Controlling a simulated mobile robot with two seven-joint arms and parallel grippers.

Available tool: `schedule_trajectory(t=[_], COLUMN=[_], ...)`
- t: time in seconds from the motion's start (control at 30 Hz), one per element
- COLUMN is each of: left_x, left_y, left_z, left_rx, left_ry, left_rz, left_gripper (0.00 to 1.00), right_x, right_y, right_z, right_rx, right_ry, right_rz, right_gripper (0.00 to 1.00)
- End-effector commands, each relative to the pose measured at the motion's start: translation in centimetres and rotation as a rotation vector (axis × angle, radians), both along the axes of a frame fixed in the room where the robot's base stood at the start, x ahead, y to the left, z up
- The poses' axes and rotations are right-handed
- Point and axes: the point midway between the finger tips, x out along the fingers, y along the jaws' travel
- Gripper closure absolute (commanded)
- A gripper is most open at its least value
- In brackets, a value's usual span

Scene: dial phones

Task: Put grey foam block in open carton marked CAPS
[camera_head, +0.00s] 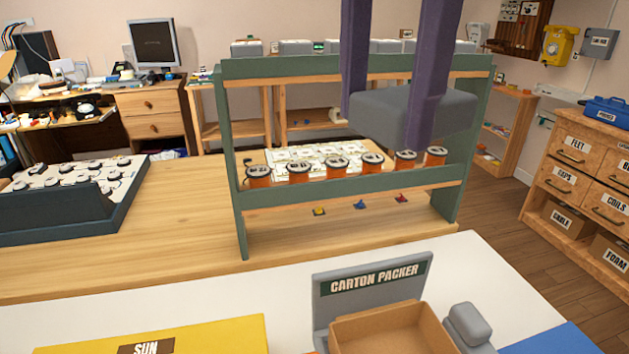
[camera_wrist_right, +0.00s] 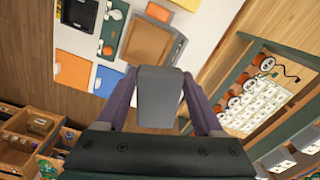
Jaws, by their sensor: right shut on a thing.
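My right gripper (camera_head: 388,122) has two purple fingers reaching down from the top, shut on the grey foam block (camera_head: 462,112). The block is held in the air in front of the green-framed shelf. In the right wrist view the block (camera_wrist_right: 158,100) sits between the purple fingers. An open brown carton (camera_head: 390,332) stands at the front of the grey carton packer (camera_head: 372,280), below the block in the head view. It also shows in the right wrist view (camera_wrist_right: 148,42). No CAPS marking can be read on it. My left gripper is not in view.
A yellow sheet marked SUN (camera_head: 220,335) lies left of the packer, and a grey rounded part (camera_head: 468,325) stands right of the carton. White table surface (camera_head: 480,265) is free behind the packer.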

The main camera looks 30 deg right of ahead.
Motion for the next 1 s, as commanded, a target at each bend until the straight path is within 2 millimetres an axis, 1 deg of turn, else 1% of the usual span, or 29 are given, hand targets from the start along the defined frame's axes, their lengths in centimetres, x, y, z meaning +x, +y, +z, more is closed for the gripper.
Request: schedule_trajectory(t=[0.03,0.4,0.5,0.6,0.7,0.8,0.87,0.97,1.0], left_x=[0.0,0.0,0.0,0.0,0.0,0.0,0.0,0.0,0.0], left_y=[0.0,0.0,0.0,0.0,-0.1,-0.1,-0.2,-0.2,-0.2], left_z=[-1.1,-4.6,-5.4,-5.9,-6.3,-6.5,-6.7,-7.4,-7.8], left_rx=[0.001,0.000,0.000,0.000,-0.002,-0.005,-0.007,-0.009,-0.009], left_ry=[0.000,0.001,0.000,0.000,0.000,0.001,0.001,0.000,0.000], left_rz=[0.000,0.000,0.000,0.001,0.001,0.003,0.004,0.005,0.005], left_gripper=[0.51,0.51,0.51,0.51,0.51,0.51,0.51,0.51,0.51], right_x=[0.1,0.5,0.5,0.6,0.6,0.6,0.6,0.5,0.5], right_y=[-0.1,-1.2,-1.5,-1.8,-2.0,-2.1,-2.1,-2.1,-2.1], right_z=[-1.1,-4.9,-5.8,-6.4,-6.8,-7.1,-7.6,-9.6,-10.7], right_rx=[0.003,0.014,0.015,0.014,0.014,0.014,0.012,0.009,0.008], right_ry=[0.001,0.005,0.006,0.007,0.008,0.008,0.009,0.013,0.014], right_rz=[-0.130,-1.166,-1.417,-1.621,-1.768,-1.857,-1.884,-1.899,-1.901], right_gripper=[0.84,0.84,0.84,0.84,0.84,0.84,0.84,0.84,0.84])
